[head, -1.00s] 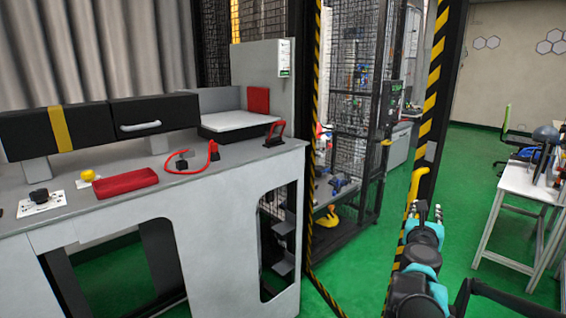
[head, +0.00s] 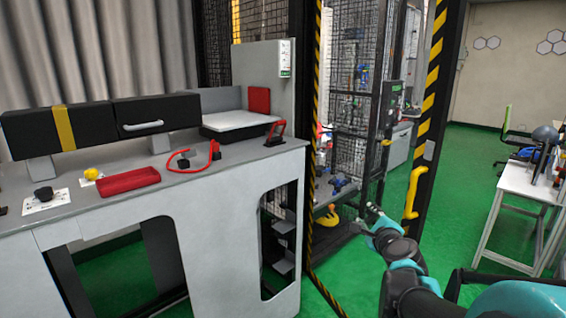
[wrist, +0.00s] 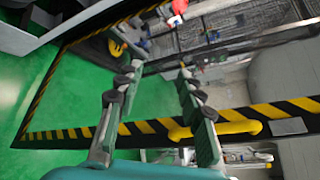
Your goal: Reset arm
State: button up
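My gripper (head: 366,211) is at the end of my arm at the lower right of the head view, in front of the caged tower's doorway. In the wrist view my gripper (wrist: 157,72) has its two fingers spread apart with nothing between them. The fingers look open and empty over the green floor and the striped frame. The yellow handle (head: 414,193) on the striped door is to the right of my gripper in the head view. It also shows beyond the fingers in the wrist view (wrist: 220,129).
A grey bench (head: 230,180) on the left holds a red tray (head: 127,181), a red cable (head: 180,159), a black drawer unit (head: 155,113) and a white plate (head: 238,123). Striped posts (head: 430,95) frame the mesh cage (head: 350,115). A white table (head: 520,185) stands right. Green floor lies between.

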jog(key=s+a+f+n+g+y, duration=0.2)
jog(key=a+f+n+g+y, duration=0.15)
jog(key=a+f+n, duration=0.45)
jog(key=s+d+f+n+g+h, duration=0.2)
jog(key=s+f+n+g, duration=0.6)
jog(key=n, duration=0.8)
notch_tip(320, 180, down, 3)
jog(key=shift+s+d+f+n+h, duration=0.15)
jog(key=shift+s+d+n+h, duration=0.15)
jog(key=shift+s+h, duration=0.65)
jog(key=shift+s, duration=0.2)
